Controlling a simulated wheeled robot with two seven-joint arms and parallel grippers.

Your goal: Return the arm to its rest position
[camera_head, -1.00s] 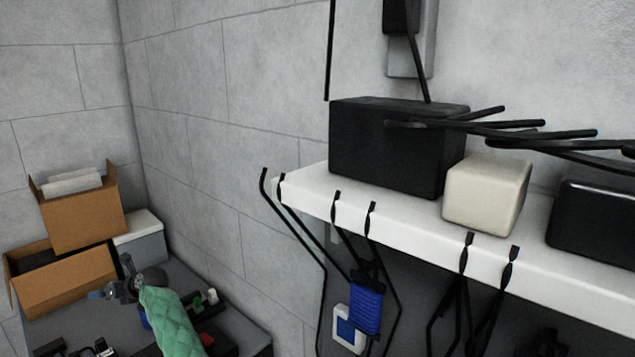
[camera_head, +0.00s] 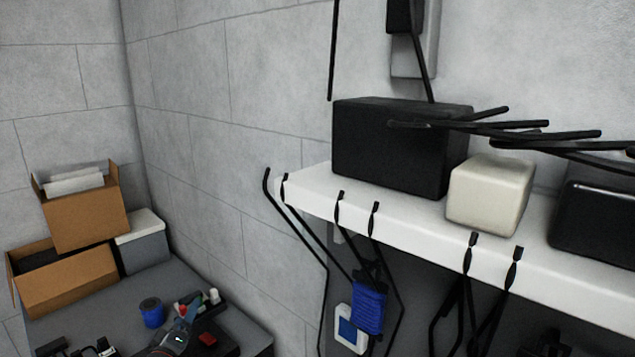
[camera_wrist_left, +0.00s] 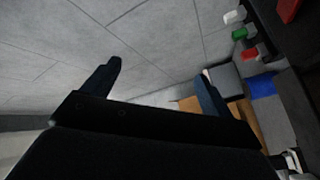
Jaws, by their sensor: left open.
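My left gripper (camera_head: 176,338) shows low in the head view, small and partly cut off by the bottom edge, over the dark table. In the left wrist view the same gripper (camera_wrist_left: 158,88) has its two dark fingers well apart. The rest of my left arm is mostly out of the head view. My right gripper is in neither view.
A blue round container (camera_head: 152,313) and a red item (camera_head: 207,339) are by the gripper. Cardboard boxes (camera_head: 85,218) and a grey box (camera_head: 142,243) stand behind. A white shelf (camera_head: 400,233) with a black box (camera_head: 395,150) is right; cables hang from it.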

